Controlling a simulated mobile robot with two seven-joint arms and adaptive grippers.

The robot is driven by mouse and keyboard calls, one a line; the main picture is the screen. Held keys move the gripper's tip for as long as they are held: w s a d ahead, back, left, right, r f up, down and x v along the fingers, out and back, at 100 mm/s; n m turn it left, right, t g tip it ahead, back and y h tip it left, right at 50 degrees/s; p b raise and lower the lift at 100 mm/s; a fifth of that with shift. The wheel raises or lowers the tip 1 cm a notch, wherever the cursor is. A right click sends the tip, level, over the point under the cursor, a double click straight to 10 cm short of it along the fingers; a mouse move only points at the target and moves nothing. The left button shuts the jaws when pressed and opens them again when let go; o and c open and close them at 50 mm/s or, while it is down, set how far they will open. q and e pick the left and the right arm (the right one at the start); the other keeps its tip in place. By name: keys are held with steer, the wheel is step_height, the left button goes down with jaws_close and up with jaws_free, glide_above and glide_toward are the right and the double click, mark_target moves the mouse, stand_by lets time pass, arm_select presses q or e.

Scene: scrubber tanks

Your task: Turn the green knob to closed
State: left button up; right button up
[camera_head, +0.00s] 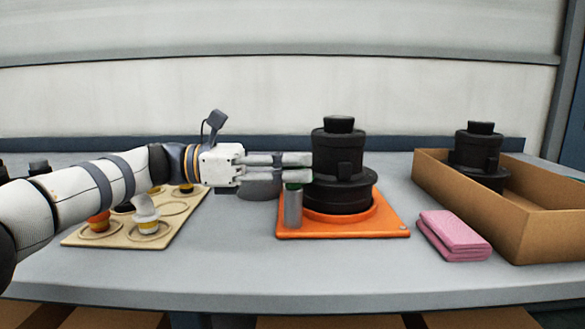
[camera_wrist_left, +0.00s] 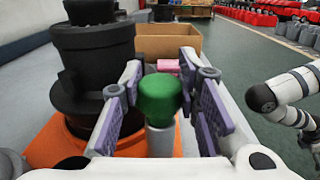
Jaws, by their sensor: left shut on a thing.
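The green knob (camera_wrist_left: 160,98) sits on top of a short grey post (camera_head: 293,208) at the front left of an orange tray (camera_head: 350,228). In the head view only a small part of the knob (camera_head: 293,186) shows under the fingers. My left gripper (camera_head: 306,167) reaches in from the left and is shut on the knob. In the left wrist view its purple-padded fingers stand on both sides of the knob. A black tank (camera_head: 340,165) stands on the tray close to the fingertips. My right gripper is not in view.
A cardboard box (camera_head: 545,232) with another black tank (camera_head: 478,150) stands at the right. A folded pink cloth (camera_head: 454,235) lies between tray and box. A beige board (camera_head: 182,219) with several small items lies under my left arm. The table's front strip is clear.

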arm_select(q)
steer(key=shift+f+g, duration=0.1)
steer(key=shift+g, duration=0.3)
steer(key=o, duration=1.2)
steer(key=shift+d, duration=0.1)
steer(key=shift+a, duration=3.8)
